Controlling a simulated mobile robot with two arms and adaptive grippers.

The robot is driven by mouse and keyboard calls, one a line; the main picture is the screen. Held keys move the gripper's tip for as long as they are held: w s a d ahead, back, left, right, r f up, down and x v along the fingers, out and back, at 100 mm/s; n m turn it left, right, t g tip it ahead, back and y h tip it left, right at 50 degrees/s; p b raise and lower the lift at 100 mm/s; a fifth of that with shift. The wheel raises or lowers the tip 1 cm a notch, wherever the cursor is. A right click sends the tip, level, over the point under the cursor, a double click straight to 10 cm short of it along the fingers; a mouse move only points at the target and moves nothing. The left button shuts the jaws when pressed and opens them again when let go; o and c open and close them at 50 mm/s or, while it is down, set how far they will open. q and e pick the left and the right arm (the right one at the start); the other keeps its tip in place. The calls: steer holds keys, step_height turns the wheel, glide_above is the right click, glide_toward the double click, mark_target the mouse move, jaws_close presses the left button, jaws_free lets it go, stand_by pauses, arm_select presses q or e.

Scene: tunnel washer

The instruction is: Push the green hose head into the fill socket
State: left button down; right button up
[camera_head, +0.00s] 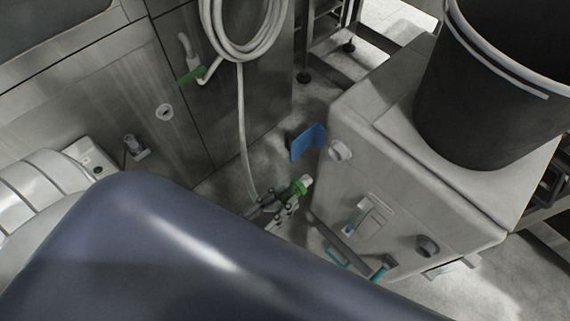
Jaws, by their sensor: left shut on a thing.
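The green hose head (297,188) with a pale tip is near the middle of the camera_head view, low beside the grey box. My left gripper (284,204) is shut on it, and the tip points up and right toward the box. A white hose (243,130) hangs from a coil down to the gripper. A round grey socket (340,151) sticks out of the box's near face, up and right of the tip and apart from it. A darker round port (427,246) is lower right. I cannot tell for sure which is the fill socket. My right gripper is not in view.
A black bin (490,90) stands on the grey box (440,190). A blue angled plate (307,142) is just above the hose head. A dark bar with teal ends (345,247) is at the box's foot. A steel cabinet (180,120) fills the left, with a green lever (189,76).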

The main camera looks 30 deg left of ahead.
mark_target(308, 176)
arm_select(q)
steer(key=shift+w+d, duration=0.1)
steer(key=shift+w, duration=0.05)
steer(key=shift+b+x, duration=1.1)
steer(key=shift+x, duration=3)
steer(key=shift+r+p, duration=0.15)
steer(key=shift+p, duration=0.25)
steer(key=shift+w, duration=0.2)
steer(key=shift+p+x, duration=0.35)
steer(key=shift+x, duration=0.45)
steer(key=shift+w+d, duration=0.15)
steer(key=shift+w, duration=0.15)
